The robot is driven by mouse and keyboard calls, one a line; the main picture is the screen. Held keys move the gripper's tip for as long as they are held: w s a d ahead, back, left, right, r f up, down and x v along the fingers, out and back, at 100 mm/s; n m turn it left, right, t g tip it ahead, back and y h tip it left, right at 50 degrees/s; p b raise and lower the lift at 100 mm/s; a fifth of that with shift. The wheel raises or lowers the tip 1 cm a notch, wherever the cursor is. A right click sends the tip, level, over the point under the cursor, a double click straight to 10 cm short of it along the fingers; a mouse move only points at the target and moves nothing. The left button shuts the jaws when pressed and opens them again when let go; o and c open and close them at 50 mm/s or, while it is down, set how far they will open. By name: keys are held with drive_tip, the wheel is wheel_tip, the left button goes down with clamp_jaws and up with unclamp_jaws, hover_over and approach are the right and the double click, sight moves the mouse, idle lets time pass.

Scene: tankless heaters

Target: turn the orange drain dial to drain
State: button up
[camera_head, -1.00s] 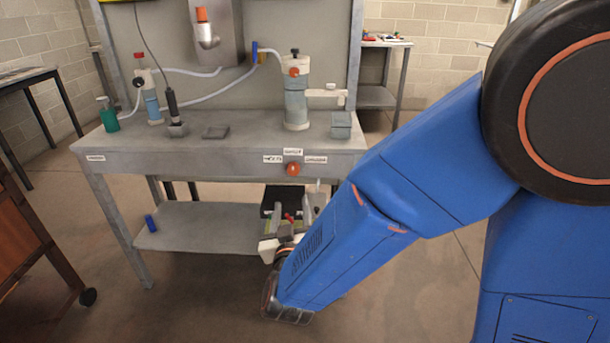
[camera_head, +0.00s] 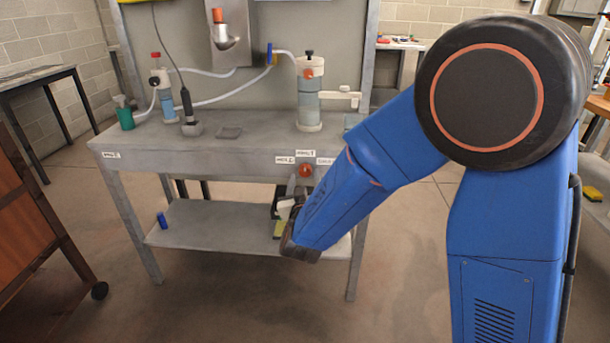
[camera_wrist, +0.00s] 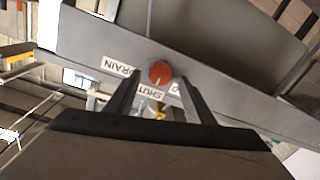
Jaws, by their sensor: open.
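The orange drain dial (camera_head: 306,171) is on the front edge of the grey bench (camera_head: 220,150). In the wrist view the dial (camera_wrist: 160,73) is round, with a white SHUT label (camera_wrist: 150,92) beside it, a DRAIN label (camera_wrist: 117,66) to its left and a partly hidden label to its right. My gripper (camera_wrist: 159,84) is open, with one finger on each side of the dial in the picture. I cannot tell whether the fingers touch it. In the head view my gripper (camera_head: 299,186) is just below the dial; its fingertips are small and unclear. The dial's pointer is not clear.
On the bench top stand a grey canister (camera_head: 309,105), a green bottle (camera_head: 125,118) and a blue bottle (camera_head: 163,95) with hoses. The lower shelf (camera_head: 205,225) holds a blue object (camera_head: 162,220). A brown cabinet (camera_head: 35,240) stands at left. Floor in front is clear.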

sight(305, 171)
drive_tip(key=shift+w, duration=1.4)
drive_tip(key=c, duration=1.1)
drive_tip(key=shift+o, duration=0.2)
drive_tip(key=shift+m, duration=0.3)
drive_tip(key=m, duration=0.5)
drive_tip(key=shift+m, duration=0.3)
drive_tip(key=m, duration=0.5)
drive_tip(key=shift+f+m, duration=0.15)
drive_tip(key=shift+m, duration=0.25)
drive_tip(key=shift+h, duration=0.4)
